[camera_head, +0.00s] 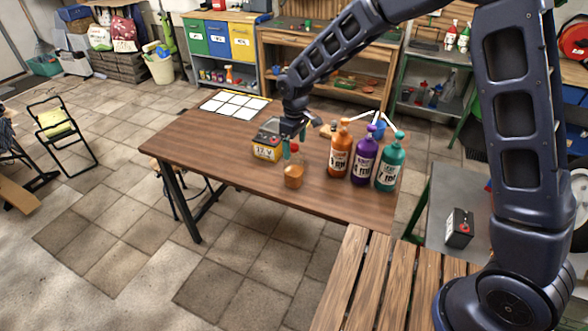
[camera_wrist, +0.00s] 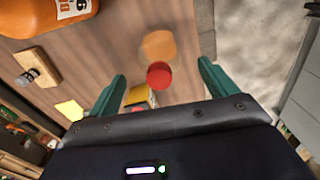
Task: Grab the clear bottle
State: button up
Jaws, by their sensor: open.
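The clear bottle (camera_head: 293,176) holds amber liquid and has a red cap. It stands upright near the front edge of the wooden table (camera_head: 210,140). My gripper (camera_head: 294,142) is just above it, pointing down, with its teal fingers open and empty. In the wrist view the bottle's red cap (camera_wrist: 160,75) lies between the fingertips of my gripper (camera_wrist: 162,74), with the amber body (camera_wrist: 158,45) beyond it. Whether a finger touches the bottle cannot be told.
Orange (camera_head: 340,150), purple (camera_head: 364,158) and teal (camera_head: 388,165) bottles stand to the right. A yellow and dark battery box (camera_head: 267,143) stands close behind on the left. White square panels (camera_head: 235,104) lie at the table's far left. The table's left part is clear.

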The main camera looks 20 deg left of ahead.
aim_at(294, 154)
jog(key=shift+w+a+f, duration=0.1)
jog(key=shift+f, duration=1.25)
jog(key=shift+a+f, duration=0.1)
jog(key=shift+f, duration=1.25)
jog(key=c, duration=1.6)
jog(key=shift+o, duration=0.2)
jog(key=shift+r, duration=0.1)
